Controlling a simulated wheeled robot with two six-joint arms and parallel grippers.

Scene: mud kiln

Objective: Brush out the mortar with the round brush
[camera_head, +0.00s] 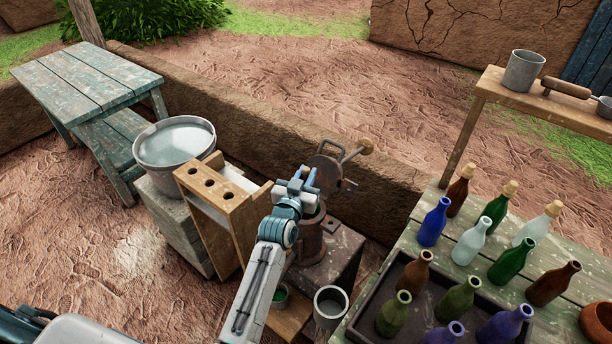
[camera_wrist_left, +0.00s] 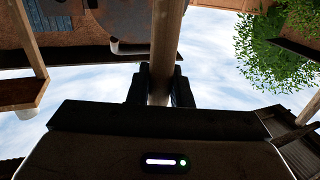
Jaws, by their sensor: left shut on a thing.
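My left gripper (camera_head: 303,182) is above the rusty metal mortar (camera_head: 311,243), which stands upright on a block beside the wooden rack. The gripper and wrist cover much of the mortar's mouth. In the left wrist view my left gripper (camera_wrist_left: 160,90) is shut on a wooden shaft, the round brush's handle (camera_wrist_left: 167,40). The brush's bristles are hidden in both views, so I cannot tell whether they touch the mortar. My right gripper is not in view.
A crank machine (camera_head: 328,170) with a wooden knob stands close behind the gripper. A wooden rack (camera_head: 222,190) and a metal tub (camera_head: 174,146) are on the left. A grey cup (camera_head: 330,307) stands in front. Bottles crowd the green table (camera_head: 435,195) on the right.

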